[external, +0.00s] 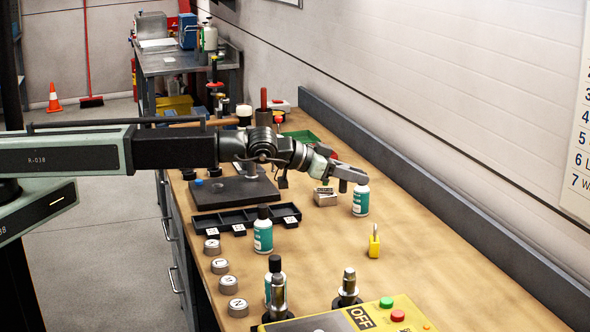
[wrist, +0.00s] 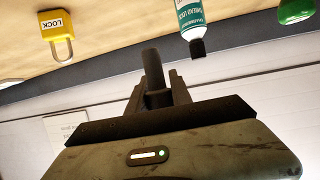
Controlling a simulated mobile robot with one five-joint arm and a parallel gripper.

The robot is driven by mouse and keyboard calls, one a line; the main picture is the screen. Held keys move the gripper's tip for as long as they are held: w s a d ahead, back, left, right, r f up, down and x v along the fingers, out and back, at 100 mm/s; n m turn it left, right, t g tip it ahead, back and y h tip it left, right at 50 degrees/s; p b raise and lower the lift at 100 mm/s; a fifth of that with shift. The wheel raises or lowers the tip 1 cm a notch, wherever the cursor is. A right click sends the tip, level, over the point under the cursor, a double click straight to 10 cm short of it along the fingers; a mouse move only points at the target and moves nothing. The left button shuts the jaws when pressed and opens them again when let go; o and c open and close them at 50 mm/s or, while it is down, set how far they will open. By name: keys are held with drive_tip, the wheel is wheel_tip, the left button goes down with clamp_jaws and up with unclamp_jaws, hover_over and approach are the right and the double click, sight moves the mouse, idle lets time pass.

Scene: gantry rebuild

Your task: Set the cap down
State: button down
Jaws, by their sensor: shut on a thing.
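My gripper (external: 354,176) is at the end of my outstretched arm over the right part of the bench, beside the top of a teal-labelled bottle (external: 361,200). In the wrist view my gripper (wrist: 157,88) is shut around a dark, narrow piece, which I take as the cap (wrist: 152,68); its shape is mostly hidden by the jaws. A thread lock bottle (wrist: 193,18) with a black top shows beyond the jaws, apart from them. In the external view my gripper hides the top of the bottle below it.
A yellow padlock (external: 374,241) stands on the wooden bench (external: 430,270). A silver block (external: 325,197) is left of the bottle. The bench right of the padlock is clear.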

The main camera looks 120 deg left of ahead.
drive_tip(key=s+d, duration=0.4)
drive_tip(key=d, duration=0.4)
drive_tip(key=w+d+f+m+t+h+b, duration=0.1)
drive_tip(key=w+d, duration=0.1)
drive_tip(key=d, duration=0.6)
drive_tip(key=w+d+f+b, duration=0.1)
drive_tip(key=w+d, duration=0.1)
drive_tip(key=d, duration=0.6)
wheel_tip(320, 180, down, 8)
drive_tip(key=b, duration=0.8)
drive_tip(key=shift+d, duration=0.1)
drive_tip(key=shift+r, duration=0.15)
drive_tip(key=c, duration=1.1)
unclamp_jaws()
drive_tip(key=shift+c, duration=0.2)
